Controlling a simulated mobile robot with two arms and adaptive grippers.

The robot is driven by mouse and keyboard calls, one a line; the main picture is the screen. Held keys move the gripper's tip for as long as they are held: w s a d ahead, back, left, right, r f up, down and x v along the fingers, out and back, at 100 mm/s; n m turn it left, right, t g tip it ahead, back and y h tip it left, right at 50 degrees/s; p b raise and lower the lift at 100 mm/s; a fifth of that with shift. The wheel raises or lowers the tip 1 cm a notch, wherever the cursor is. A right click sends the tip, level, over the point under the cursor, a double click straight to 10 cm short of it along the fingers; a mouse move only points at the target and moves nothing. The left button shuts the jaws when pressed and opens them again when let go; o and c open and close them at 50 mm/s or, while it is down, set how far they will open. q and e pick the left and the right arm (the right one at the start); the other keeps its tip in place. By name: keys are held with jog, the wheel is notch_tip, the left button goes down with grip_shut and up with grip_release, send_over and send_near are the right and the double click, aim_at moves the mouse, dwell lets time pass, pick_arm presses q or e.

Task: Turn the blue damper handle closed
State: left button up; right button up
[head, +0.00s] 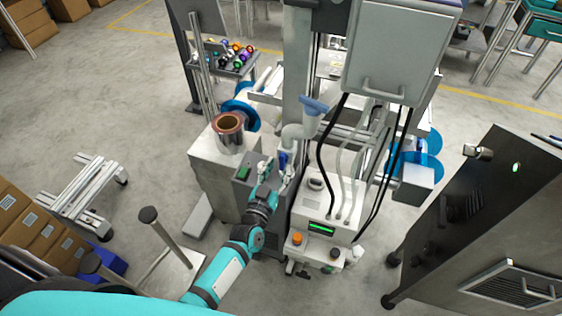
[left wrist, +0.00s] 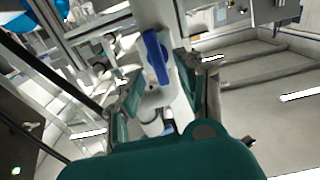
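The blue damper handle (head: 283,159) is a short bar on a white pipe below a blue hood (head: 314,104). In the left wrist view the handle (left wrist: 157,57) stands lengthwise on the white pipe, between and just beyond the fingertips. My left gripper (head: 279,170) is close to the handle in the head view, its fingers on either side. In the left wrist view the gripper (left wrist: 158,80) is open, with gaps between its fingers and the handle. The handle's lower mounting is partly hidden by the gripper. My right gripper is in neither view.
A white machine box (head: 322,230) with a green display and knobs stands right of the gripper. Black hoses (head: 322,150) hang close by on the right. A grey cabinet with a copper roll (head: 228,125) stands left. A dark cabinet (head: 470,225) fills the right side.

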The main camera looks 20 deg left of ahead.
aim_at(281, 162)
pick_arm(q)
jog(key=shift+w+d, duration=0.1)
jog(key=shift+w, duration=1.45)
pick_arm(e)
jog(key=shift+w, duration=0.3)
pick_arm(q)
jog(key=shift+c, duration=0.3)
grip_shut()
